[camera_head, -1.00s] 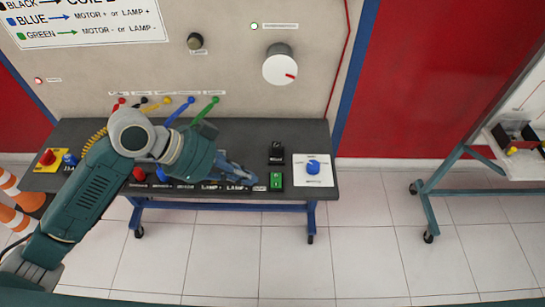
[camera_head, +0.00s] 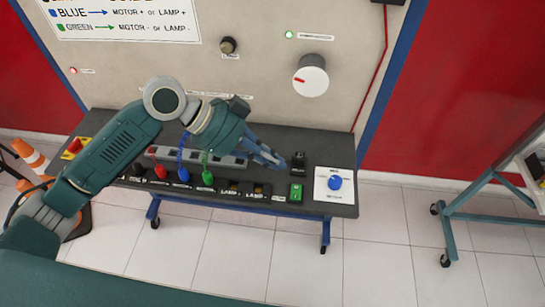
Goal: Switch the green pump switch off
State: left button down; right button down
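The green switch (camera_head: 296,192) sits on the dark bench top (camera_head: 345,210), near the front edge towards the right end. It looks like a small green rocker; its exact position is too small to tell. My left gripper (camera_head: 280,165) hangs over the bench, up and to the left of the green switch and apart from it in the picture. Its fingers taper together and look shut, with nothing visible between them. My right gripper is not in view.
A black switch (camera_head: 298,161) stands behind the green one, and a blue knob (camera_head: 335,183) on a white plate is to its right. A white dial (camera_head: 310,76) is on the upright panel. Blue and green plugs (camera_head: 207,178) line the bench front.

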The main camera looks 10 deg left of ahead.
pick_arm(q)
jog(key=p, duration=0.2)
send_over(292, 191)
jog(key=f, duration=0.3)
jog(key=shift+w+a+f, duration=0.15)
jog(key=shift+w+f, duration=0.05)
jog(key=shift+f, duration=0.2)
jog(key=f, duration=0.3)
jog(key=shift+w+d+f+p, duration=0.25)
jog(key=shift+w+f+p, duration=0.05)
jog(key=shift+f+p, duration=0.1)
jog(key=shift+a+f, duration=0.1)
jog(key=shift+f, duration=0.45)
jog(key=shift+w+f+g+b, duration=0.3)
jog(key=shift+f+b, duration=0.15)
jog(key=shift+b, duration=0.05)
jog(key=shift+n, duration=0.3)
jog(key=shift+s+r+p, duration=0.15)
jog(key=shift+s+p, duration=0.45)
jog(key=shift+s, duration=0.25)
